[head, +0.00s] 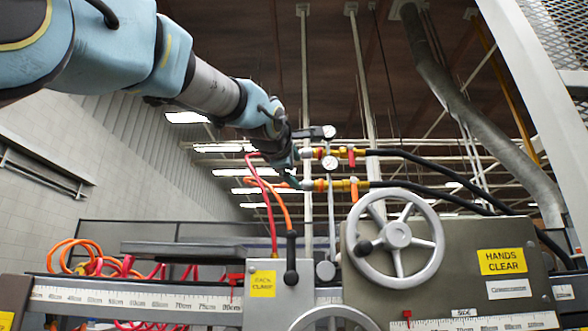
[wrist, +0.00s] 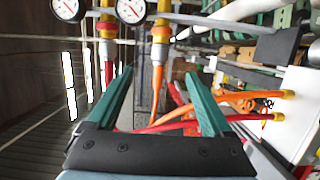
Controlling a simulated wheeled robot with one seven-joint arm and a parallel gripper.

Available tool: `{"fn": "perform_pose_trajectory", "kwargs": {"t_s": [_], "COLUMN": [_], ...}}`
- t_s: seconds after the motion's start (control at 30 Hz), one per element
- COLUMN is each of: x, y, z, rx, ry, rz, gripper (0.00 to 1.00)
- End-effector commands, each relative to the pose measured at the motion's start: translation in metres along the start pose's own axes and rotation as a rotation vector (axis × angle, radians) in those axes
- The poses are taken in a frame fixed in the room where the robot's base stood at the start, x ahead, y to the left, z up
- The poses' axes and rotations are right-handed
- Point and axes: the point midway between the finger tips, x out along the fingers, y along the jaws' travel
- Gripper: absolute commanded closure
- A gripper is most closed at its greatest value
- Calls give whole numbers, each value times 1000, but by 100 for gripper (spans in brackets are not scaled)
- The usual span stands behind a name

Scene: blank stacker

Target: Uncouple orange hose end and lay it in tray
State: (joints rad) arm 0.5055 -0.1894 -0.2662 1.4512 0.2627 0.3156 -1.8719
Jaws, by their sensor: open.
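The orange hose (head: 283,207) hangs in a curve from the lower brass coupling (head: 318,185) in the head view. In the wrist view its upper end (wrist: 157,82) meets a brass fitting (wrist: 160,35) below a gauge. My gripper (head: 293,177) is close beside the couplings in the head view. In the wrist view my gripper (wrist: 159,75) is open, its green fingers on either side of the orange hose end, with gaps showing. A dark flat tray-like slab (head: 190,248) lies at the lower left; I cannot tell whether it is the tray.
A red hose (head: 262,190) joins the upper coupling and shows left of my fingers in the wrist view (wrist: 108,72). Black hoses (head: 430,160) run right. A handwheel (head: 397,236) and grey machine panel stand below. Coiled orange hose (head: 75,250) lies at lower left.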

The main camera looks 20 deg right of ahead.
Motion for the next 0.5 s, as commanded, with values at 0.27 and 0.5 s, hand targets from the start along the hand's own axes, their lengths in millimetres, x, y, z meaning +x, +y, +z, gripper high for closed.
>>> {"fn": "perform_pose_trajectory", "kwargs": {"t_s": [0.27, 0.5], "x": [27, 50], "y": [1, 0], "z": [-1, -1], "rx": [1, 1], "ry": [1, 1], "rz": [-2, -3], "gripper": [15, 15]}}
